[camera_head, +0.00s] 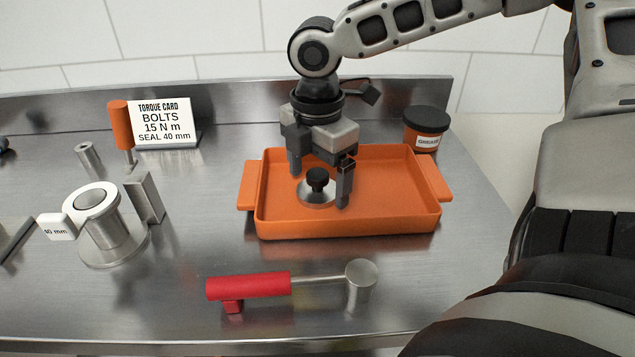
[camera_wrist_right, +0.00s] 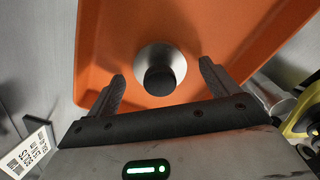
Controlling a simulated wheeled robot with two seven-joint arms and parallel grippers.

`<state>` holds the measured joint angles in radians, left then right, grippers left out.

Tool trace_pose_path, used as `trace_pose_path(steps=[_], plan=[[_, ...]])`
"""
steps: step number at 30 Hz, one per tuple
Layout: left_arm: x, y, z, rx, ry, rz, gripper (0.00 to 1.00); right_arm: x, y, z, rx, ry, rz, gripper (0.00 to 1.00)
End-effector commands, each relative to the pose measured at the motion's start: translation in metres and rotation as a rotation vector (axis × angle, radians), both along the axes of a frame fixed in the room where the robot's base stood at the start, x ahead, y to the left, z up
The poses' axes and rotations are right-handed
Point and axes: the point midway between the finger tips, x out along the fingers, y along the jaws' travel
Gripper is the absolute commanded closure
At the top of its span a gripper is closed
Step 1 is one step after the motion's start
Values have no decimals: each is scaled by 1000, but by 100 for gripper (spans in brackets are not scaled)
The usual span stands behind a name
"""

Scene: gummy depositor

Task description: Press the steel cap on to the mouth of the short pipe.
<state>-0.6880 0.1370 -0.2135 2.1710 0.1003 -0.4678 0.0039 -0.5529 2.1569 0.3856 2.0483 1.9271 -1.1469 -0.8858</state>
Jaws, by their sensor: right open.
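The steel cap (camera_head: 315,194) is a shallow disc with a black knob. It sits in the orange tray (camera_head: 275,215). My right gripper (camera_head: 320,184) is over the tray with its fingers apart, one on each side of the cap's knob in the head view. In the right wrist view the cap (camera_wrist_right: 152,56) lies ahead between the open fingers (camera_wrist_right: 160,85), with nothing gripped. The short pipe (camera_head: 105,225) stands upright at the left on a round flange, with a steel ring face at its top. A white 40 mm tag (camera_head: 56,227) is beside its top. My left gripper is not in view.
A red-handled mallet (camera_head: 250,286) lies in front of the tray. A torque card (camera_head: 162,123), an orange-handled tool (camera_head: 120,125) and a steel bracket (camera_head: 145,198) are behind the pipe. A black-lidded orange jar (camera_head: 426,128) stands behind the tray's right end.

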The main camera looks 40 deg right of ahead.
Motion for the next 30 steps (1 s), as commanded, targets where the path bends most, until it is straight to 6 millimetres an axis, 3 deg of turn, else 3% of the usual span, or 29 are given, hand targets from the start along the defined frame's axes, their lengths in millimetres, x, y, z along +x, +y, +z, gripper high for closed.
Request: trace_pose_path(steps=[9,15,25,30], plan=[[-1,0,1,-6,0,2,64,0,0,-7,-1,-1,1,13],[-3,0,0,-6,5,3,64,0,0,-7,-1,-1,1,66],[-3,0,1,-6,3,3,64,0,0,-4,-1,-3,1,66],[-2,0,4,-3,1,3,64,1,0,9,1,-4,0,66]])
